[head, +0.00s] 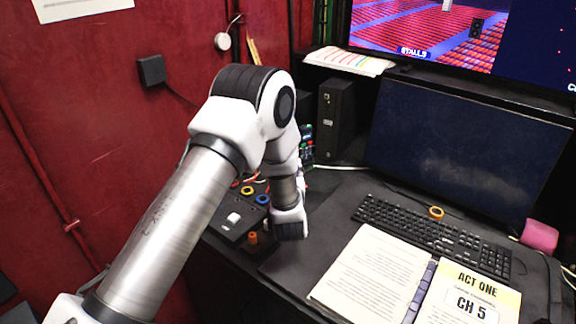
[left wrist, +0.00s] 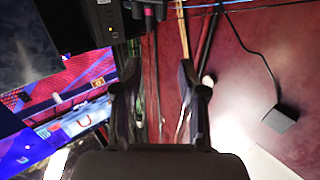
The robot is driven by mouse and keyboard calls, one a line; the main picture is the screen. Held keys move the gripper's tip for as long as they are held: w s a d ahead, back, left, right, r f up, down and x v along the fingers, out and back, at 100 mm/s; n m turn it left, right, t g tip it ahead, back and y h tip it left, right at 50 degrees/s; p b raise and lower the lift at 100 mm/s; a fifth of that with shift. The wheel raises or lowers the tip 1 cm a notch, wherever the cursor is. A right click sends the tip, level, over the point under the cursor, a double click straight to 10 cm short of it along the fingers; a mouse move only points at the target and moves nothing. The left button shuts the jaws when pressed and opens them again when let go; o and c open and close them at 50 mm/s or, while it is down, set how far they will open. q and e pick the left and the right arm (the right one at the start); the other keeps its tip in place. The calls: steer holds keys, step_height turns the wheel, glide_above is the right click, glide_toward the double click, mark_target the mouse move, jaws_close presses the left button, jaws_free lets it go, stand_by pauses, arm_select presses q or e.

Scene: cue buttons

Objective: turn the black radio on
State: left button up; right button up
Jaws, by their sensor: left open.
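My left gripper (left wrist: 158,88) shows in the left wrist view, with its two dark fingers apart and nothing between them. In the head view my left arm reaches over the desk and bends down, and its fingers cannot be made out there. Small dark devices with green and red spots (head: 306,135) stand behind my arm, partly hidden. I cannot tell whether one of them is the black radio. My right gripper is in neither view.
A control panel (head: 228,222) with knobs lies beside my arm. A black tower (head: 335,115), monitor (head: 470,145), keyboard (head: 430,235) and open binder (head: 375,270) fill the desk. A small black box (head: 152,70) hangs on the red wall (head: 90,110).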

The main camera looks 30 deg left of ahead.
arm_select(q)
steer(key=w+a+f+p, duration=0.1)
steer(key=w+a+f, duration=0.2)
steer(key=w+a, duration=0.2)
steer(key=shift+w+p, duration=0.35)
steer(key=shift+w, duration=0.8)
steer(key=shift+s+d+r, duration=0.1)
jaws_close()
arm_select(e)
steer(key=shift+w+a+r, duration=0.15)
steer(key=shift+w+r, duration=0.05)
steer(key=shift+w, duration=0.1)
